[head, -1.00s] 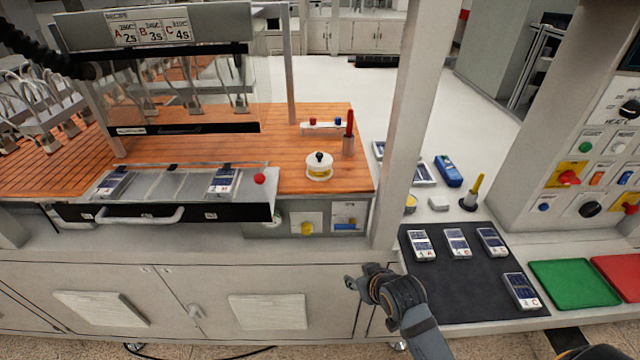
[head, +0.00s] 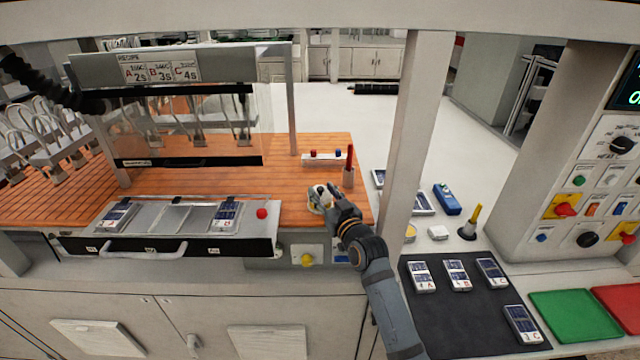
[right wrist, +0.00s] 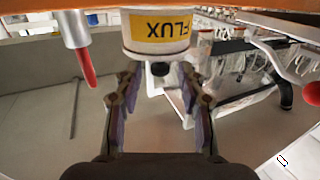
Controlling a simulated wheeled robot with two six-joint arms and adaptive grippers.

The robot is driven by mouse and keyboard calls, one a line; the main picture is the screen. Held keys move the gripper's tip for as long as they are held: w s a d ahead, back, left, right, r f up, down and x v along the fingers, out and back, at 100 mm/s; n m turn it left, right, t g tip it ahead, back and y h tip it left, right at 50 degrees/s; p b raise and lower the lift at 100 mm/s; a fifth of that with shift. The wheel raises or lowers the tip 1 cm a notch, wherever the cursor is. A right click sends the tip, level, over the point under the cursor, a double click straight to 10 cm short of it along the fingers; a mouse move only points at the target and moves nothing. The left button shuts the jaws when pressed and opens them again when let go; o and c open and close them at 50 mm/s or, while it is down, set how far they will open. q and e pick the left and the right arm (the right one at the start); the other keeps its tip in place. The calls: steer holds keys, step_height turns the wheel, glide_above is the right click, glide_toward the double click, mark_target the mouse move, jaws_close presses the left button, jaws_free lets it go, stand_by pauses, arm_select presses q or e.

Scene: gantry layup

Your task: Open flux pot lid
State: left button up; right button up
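The flux pot (head: 312,206) is a small white pot on the wooden bench top, partly hidden by my right gripper (head: 329,194) in the head view. In the right wrist view the pot (right wrist: 157,45) shows inverted, with a yellow FLUX label. Its lid is on, and the lid's black knob (right wrist: 160,69) points toward my gripper. My right gripper (right wrist: 157,74) is open and empty, with one finger on each side of the knob's line. Whether the tips reach the knob's height is hard to tell. My left gripper is not in view.
A red-handled tool in a holder (head: 348,176) stands close behind the pot. A tray (head: 180,246) with a red knob lies to the left. A grey upright post (head: 408,150) stands to the right. A black mat (head: 440,312) with several modules lies beyond it.

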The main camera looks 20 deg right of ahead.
steer(key=shift+w+a, duration=0.1)
steer(key=shift+w, duration=1.05)
steer(key=shift+c, duration=0.3)
jaws_close()
